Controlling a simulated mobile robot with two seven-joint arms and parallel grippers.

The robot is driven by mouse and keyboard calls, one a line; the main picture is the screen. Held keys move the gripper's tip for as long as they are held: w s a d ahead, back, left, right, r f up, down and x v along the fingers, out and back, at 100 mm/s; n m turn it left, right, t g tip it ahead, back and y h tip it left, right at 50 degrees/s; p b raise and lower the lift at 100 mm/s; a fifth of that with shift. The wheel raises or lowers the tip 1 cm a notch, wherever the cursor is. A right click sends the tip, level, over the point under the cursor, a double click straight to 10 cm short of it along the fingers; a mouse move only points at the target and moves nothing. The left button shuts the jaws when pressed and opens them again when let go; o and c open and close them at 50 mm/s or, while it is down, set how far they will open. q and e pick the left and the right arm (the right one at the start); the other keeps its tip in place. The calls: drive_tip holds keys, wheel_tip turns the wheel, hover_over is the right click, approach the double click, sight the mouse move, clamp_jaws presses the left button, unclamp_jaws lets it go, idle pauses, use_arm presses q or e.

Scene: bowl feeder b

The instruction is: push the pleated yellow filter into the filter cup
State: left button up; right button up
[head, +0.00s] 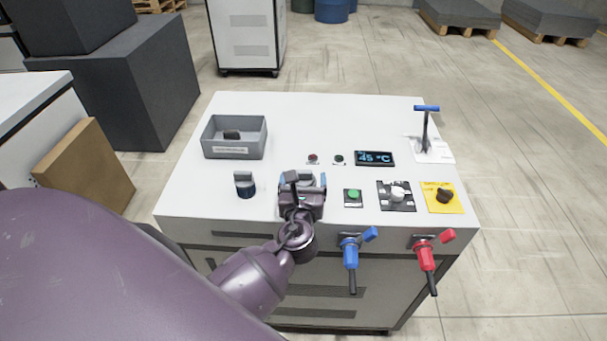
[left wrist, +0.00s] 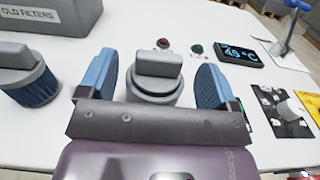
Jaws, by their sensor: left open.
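My left gripper (head: 302,180) is over the table, left of the green button. In the left wrist view its blue-padded fingers (left wrist: 155,78) are open on both sides of a grey knob-like cap (left wrist: 157,66), with gaps on both sides. The cap sits on a round light-grey body (left wrist: 153,96), which looks like the filter cup. No yellow pleats show; whatever is under the cap is hidden. A blue pleated filter with a grey cap (head: 244,185) stands upright to the left; it also shows in the left wrist view (left wrist: 35,86). My right gripper is not in view.
A grey bin (head: 235,150) labelled "OLD FILTERS" holds a dark item at back left. A red button (head: 313,157), green button (head: 353,196), display (head: 374,158), knob panels and a blue-handled tool (head: 425,125) stand to the right. Blue and red valves (head: 350,252) are on the front.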

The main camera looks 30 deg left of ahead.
use_arm(q)
drive_tip(key=v, duration=0.8)
drive_tip(key=shift+s+d+b, duration=0.2)
drive_tip(key=shift+s+b, duration=0.1)
drive_tip(key=shift+b, duration=0.05)
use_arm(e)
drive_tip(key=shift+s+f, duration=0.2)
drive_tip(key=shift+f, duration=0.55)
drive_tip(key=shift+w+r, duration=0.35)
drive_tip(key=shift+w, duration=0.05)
